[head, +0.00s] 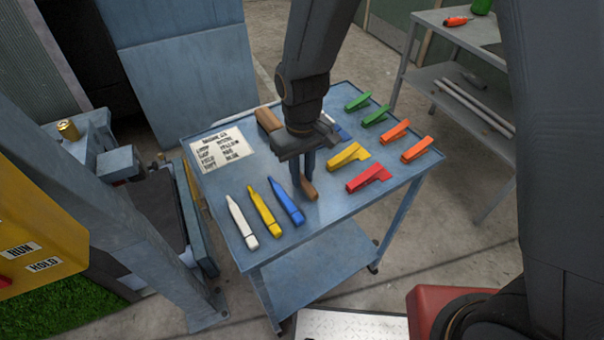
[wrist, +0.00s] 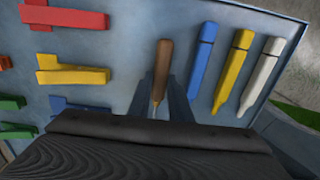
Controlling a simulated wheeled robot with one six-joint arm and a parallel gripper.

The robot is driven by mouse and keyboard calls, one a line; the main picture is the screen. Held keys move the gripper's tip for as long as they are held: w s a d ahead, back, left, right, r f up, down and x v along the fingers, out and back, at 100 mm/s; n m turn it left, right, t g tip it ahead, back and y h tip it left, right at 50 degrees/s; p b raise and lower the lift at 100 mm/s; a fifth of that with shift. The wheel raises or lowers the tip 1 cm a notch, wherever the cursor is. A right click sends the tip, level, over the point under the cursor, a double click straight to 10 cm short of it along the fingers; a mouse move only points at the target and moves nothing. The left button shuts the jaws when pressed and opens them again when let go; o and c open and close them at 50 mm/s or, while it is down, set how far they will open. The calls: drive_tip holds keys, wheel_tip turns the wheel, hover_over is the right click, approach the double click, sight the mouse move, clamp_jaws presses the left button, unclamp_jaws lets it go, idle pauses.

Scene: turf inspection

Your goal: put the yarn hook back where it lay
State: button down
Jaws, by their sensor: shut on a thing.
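The yarn hook (wrist: 162,68) has a brown wooden handle and a thin metal shank. In the wrist view its handle points away from my gripper (wrist: 168,100), and the shank runs down between the two fingers. In the head view my gripper (head: 304,182) points down over the middle of the blue cart top (head: 222,196), shut on the yarn hook, whose handle end (head: 309,191) shows beside the fingers. The hook's tip is hidden. I cannot tell whether the hook touches the cart top.
White (head: 242,222), yellow (head: 262,210) and blue (head: 286,202) markers lie left of the hook. Red (head: 368,177), yellow (head: 347,156), orange and green clips lie right. A brown block (head: 268,120) and a printed card (head: 217,146) lie behind. The front right of the top is clear.

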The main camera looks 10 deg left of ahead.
sight(302, 178)
drive_tip(key=shift+f, duration=0.45)
drive_tip(key=shift+f, duration=0.15)
drive_tip(key=c, duration=1.6)
unclamp_jaws()
wheel_tip(302, 178, up, 12)
drive_tip(key=b, duration=0.3)
drive_tip(key=s+d+m, duration=0.1)
drive_tip(key=d+m, duration=0.1)
drive_tip(key=d, duration=0.6)
drive_tip(key=s+d+f+m+t, duration=0.1)
drive_tip(key=d+m, duration=0.2)
drive_tip(key=d, duration=0.5)
drive_tip(key=s+d+f+m, duration=0.1)
drive_tip(key=d+m, duration=0.1)
drive_tip(key=d, duration=0.6)
drive_tip(key=shift+s+d+t, duration=0.1)
drive_tip(key=shift+d+t, duration=0.25)
drive_tip(key=shift+t, duration=0.05)
